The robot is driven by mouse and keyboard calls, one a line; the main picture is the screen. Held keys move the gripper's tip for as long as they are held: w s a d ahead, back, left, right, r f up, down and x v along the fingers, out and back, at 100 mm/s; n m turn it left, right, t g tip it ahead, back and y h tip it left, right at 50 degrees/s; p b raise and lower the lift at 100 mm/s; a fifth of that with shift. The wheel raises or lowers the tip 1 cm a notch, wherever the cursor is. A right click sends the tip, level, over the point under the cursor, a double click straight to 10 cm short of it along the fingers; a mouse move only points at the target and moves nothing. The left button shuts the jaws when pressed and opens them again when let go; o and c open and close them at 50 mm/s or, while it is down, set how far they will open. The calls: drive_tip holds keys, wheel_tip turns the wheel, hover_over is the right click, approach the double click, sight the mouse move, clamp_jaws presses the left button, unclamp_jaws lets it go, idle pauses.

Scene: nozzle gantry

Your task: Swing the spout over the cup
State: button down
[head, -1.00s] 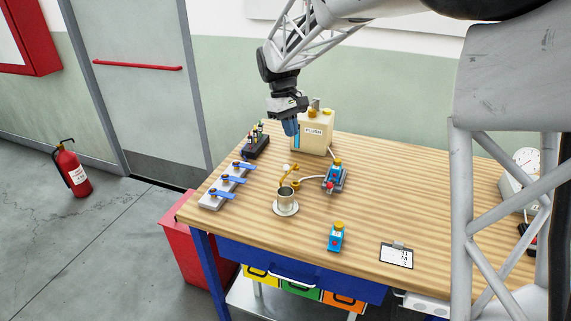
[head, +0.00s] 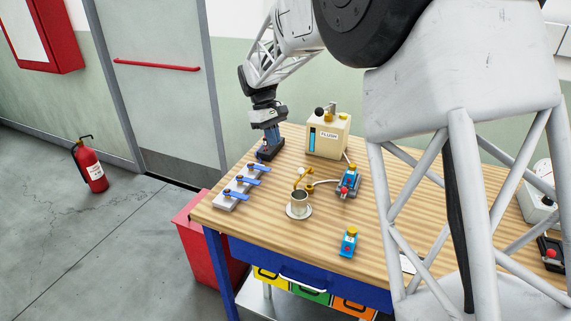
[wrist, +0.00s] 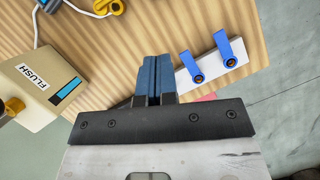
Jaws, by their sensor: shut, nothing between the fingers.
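The spout (head: 303,178) is a thin yellow-gold bent pipe on the table. The cup (head: 298,201) is a metal cup on a pale round base, just in front of the spout. Whether the spout's tip lies over the cup is too small to tell. A yellow piece, likely part of the spout, shows at that view's top edge (wrist: 107,8).
A grey strip with several blue levers (head: 239,187) lies left of the cup. A cream FLUSH box (head: 328,138) stands behind. A blue-and-red device (head: 349,182) is right of the spout, and a blue yellow-topped block (head: 348,243) sits in front. Bare wood surrounds the cup.

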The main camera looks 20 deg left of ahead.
drive_tip(key=s+d+f, duration=0.3)
drive_tip(key=d+f, duration=0.3)
drive_tip(key=f, duration=0.3)
drive_tip(key=shift+d+f, duration=0.3)
drive_tip(key=shift+d, duration=0.1)
drive_tip(key=shift+d, duration=0.1)
idle(0.4)
drive_tip(key=shift+s+d+n+t, duration=0.3)
drive_tip(key=shift+d+n, duration=0.4)
drive_tip(key=shift+n, duration=0.4)
